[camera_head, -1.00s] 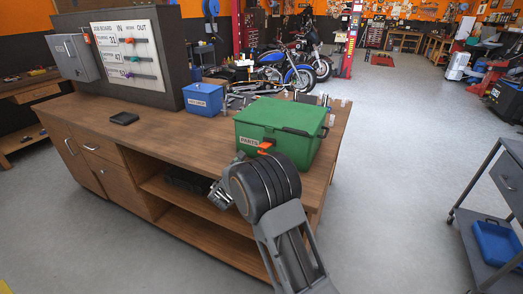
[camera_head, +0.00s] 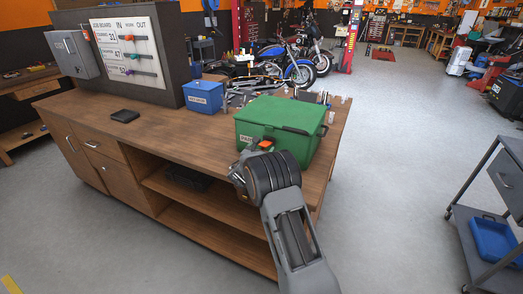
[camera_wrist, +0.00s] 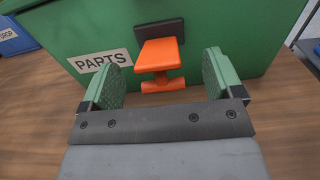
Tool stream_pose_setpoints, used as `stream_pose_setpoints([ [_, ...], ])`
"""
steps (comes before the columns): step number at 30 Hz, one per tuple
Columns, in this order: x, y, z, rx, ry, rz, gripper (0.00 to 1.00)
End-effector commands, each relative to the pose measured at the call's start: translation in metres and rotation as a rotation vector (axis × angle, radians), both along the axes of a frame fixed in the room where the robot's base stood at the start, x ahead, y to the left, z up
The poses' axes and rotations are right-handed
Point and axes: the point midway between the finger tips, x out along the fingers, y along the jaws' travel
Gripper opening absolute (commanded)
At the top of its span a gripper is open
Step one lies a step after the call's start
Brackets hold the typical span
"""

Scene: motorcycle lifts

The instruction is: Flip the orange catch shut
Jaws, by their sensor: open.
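The green parts box (camera_head: 270,126) stands closed on the wooden workbench (camera_head: 160,131). The orange catch (camera_wrist: 159,56) is on the box's front, right of the PARTS label (camera_wrist: 101,61). In the wrist view its plate sticks out from a dark mount, with an orange crossbar below. The catch also shows in the head view (camera_head: 265,145), just above my wrist. My gripper (camera_wrist: 163,75) is open and empty in front of the box. Its green-padded fingers stand on either side of the catch, apart from it. In the head view my arm hides the fingers.
A blue box (camera_head: 203,98) stands left of the green box, and a dark flat tray (camera_head: 125,116) lies farther left on the bench. Metal parts lie behind the boxes. A cart (camera_head: 495,200) stands at the right, with clear floor between.

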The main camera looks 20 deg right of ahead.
Motion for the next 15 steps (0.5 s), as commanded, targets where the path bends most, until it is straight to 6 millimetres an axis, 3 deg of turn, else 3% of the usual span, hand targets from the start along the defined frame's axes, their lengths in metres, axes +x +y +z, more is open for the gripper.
stream_pose_setpoints([
  [2,-0.0001,0.0001,0.0000,0.000,0.000,0.000,0.84],
  [15,-0.0002,0.0002,0.0001,0.000,0.000,0.000,0.42],
])
